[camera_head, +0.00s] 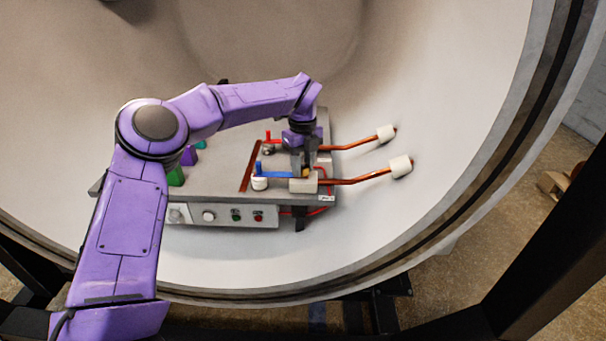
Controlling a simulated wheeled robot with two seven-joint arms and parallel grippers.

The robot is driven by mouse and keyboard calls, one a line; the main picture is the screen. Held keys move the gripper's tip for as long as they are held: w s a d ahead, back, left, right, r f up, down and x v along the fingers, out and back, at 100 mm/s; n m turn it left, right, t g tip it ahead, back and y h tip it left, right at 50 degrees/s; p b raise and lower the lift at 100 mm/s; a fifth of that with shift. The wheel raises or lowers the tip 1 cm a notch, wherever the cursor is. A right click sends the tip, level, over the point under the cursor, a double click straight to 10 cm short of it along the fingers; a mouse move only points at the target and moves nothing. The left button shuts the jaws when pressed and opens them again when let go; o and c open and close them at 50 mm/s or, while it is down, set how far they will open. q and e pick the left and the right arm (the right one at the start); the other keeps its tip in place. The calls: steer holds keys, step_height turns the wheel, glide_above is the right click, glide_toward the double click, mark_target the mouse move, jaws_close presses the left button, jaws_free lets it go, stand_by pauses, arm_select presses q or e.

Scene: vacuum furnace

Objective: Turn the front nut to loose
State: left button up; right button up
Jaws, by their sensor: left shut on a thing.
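My left gripper (304,168) comes down from above on the right end of the grey bench unit (222,186). Its jaws are shut on the front nut (306,171), a small yellowish piece that shows only in part between the fingers. The nut sits above a pale block (302,186) at the inner end of the front copper rod (352,181). A blue bar (276,175) runs left from the gripper to a white cylinder with a blue upright (259,181). My right gripper is not in view.
A rear copper rod (352,145) with a white end piece (385,133) lies behind the front rod. A red upright (268,136) stands at the back. Green (176,177) and purple (189,156) blocks are at the left. The curved chamber wall (440,80) surrounds everything.

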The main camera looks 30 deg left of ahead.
mark_target(303, 165)
arm_select(q)
steer(key=n+b, duration=0.1)
steer(key=n, duration=0.1)
steer(key=n+b, duration=0.1)
steer(key=b, duration=0.1)
steer(key=n+b, duration=0.2)
steer(key=shift+f+n, duration=0.25)
steer(key=shift+n, duration=0.05)
steer(key=n+b, duration=0.3)
steer(key=shift+r, duration=0.1)
steer(key=shift+r+n+b, duration=0.15)
steer(key=shift+n+b, duration=0.7)
steer(key=shift+n, duration=0.05)
steer(key=o, duration=1)
steer(key=shift+o, duration=0.2)
step_height(303, 165, up, 11)
steer(key=p, duration=0.4)
steer(key=shift+f, duration=0.2)
